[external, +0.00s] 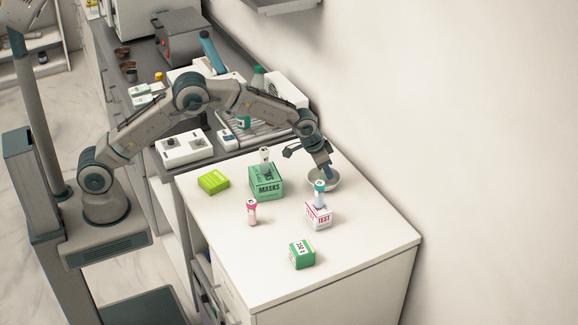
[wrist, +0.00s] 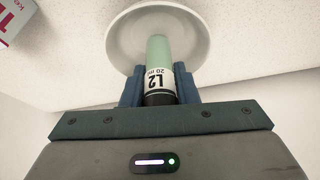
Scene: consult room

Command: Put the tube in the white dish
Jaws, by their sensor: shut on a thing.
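My gripper (wrist: 159,86) is shut on a tube (wrist: 158,52) with a pale green body, a white "L2" label and a dark end. In the wrist view the tube's green end lies over the inside of the round white dish (wrist: 119,40); I cannot tell whether it touches the dish. In the external view my gripper (external: 326,172) points down at the white dish (external: 335,184) near the wall side of the counter. The tube cannot be made out there.
A TEST box (external: 318,218) with a teal-capped bottle (external: 319,193) on it stands close to the dish. A green MASKS box (external: 266,185) bears a small bottle (external: 265,155). A pink-capped bottle (external: 252,212), lime box (external: 213,181) and green box (external: 301,254) stand around. The front right counter is clear.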

